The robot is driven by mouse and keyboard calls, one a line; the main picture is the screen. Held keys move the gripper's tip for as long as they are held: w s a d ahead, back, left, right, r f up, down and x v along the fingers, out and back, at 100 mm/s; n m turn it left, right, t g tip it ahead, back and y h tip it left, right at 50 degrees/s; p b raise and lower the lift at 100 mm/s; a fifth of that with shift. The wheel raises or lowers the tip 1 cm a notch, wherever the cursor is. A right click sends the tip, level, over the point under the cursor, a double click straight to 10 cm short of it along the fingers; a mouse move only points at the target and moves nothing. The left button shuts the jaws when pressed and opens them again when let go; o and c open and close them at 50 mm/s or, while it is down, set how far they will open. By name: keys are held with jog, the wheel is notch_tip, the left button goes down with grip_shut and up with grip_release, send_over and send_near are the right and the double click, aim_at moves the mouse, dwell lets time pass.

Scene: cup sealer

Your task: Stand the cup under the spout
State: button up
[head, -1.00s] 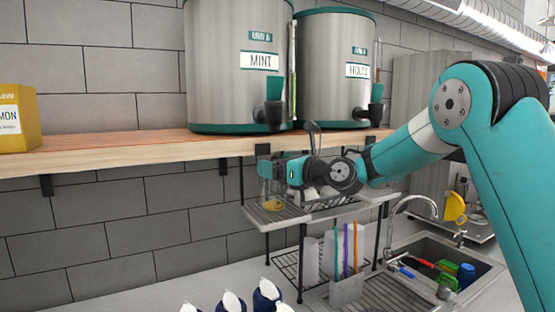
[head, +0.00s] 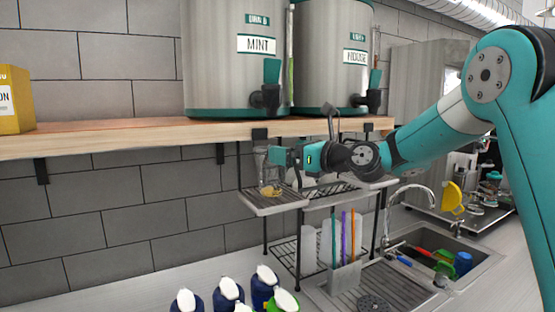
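The cup (head: 261,162) is clear, with something yellowish low in it. It stands upright on the left end of the grey slatted rack shelf (head: 262,209), below the wooden shelf. The black spout (head: 268,97) of the MINT dispenser (head: 222,60) is above it, on the wooden shelf. My gripper (head: 276,157) is at the cup's right side, level with its upper part, and its fingertips overlap the cup's right edge in the picture. It looks open, but the gap between the fingers is small and partly hidden.
A second dispenser (head: 325,60) stands right of the first. The wooden shelf (head: 100,140) runs just above my gripper. Below are a holder with coloured straws (head: 345,275), several white-capped bottles (head: 228,292) and a sink (head: 440,262) with a tap. A yellow box (head: 12,100) stands far left.

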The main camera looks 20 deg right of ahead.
jog(key=b+v, duration=0.2)
jog(key=v, duration=0.4)
jog(key=s+a+f+n+g+h, duration=0.1)
jog(key=s+a+f+n+g, duration=0.35)
jog(key=s+a+n, duration=0.45)
jog(key=s+a+f+n+g+h, duration=0.1)
jog(key=s+a+f+n+g, duration=0.35)
jog(key=s+n, duration=0.4)
jog(key=s+d+f+n+g+h, duration=0.1)
jog(key=s+f+n, duration=0.3)
jog(key=s+n, duration=0.4)
jog(key=s+d+f+n+g+h, duration=0.1)
jog(key=s+f+n+g+h, duration=0.2)
jog(key=s+n, duration=0.5)
jog(key=shift+s+f+n+g, duration=0.35)
jog(key=shift+f+n+g, duration=0.5)
jog(key=shift+n, duration=0.4)
